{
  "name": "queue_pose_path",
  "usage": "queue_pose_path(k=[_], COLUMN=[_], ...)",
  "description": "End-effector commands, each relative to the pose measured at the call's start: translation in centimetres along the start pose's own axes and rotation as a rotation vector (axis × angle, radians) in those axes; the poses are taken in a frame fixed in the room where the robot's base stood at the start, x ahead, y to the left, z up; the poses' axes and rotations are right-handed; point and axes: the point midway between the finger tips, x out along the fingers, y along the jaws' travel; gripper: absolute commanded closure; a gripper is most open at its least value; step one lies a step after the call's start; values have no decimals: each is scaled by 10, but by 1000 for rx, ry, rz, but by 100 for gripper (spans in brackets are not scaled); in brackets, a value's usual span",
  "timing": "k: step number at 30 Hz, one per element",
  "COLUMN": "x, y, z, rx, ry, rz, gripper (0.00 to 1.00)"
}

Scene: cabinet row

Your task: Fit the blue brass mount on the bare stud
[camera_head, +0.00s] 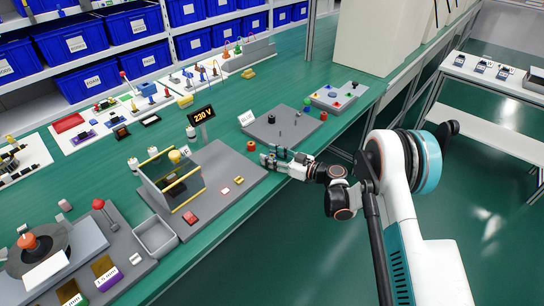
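My gripper (272,159) is at the front edge of the green workbench, pointing left, between two grey boards. Its fingers are small in the view, and I cannot tell whether they are apart or shut, or whether anything is between them. Just beyond it lies a dark grey board (262,131) with a small white sign (246,118) that seems to read BLUE. A short black post (271,119) and a thin upright pin (297,114) stand on this board. I cannot tell which is the bare stud. No blue brass mount can be made out.
Red-topped pieces (251,145) (323,116) and a green one (307,107) stand around the board. Left is a grey station with a clear guard (172,180) and a 230 V display (203,114). A grey tray (156,236) stands nearer. A pale cabinet (375,38) stands behind right.

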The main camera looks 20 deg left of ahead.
Motion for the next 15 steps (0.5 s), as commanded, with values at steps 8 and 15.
queue_pose_path(k=[8,15], x=[-5,-45], y=[1,0], z=[0,-5], rx=[0,0], ry=[0,0], rz=[2,4], gripper=[56,56])
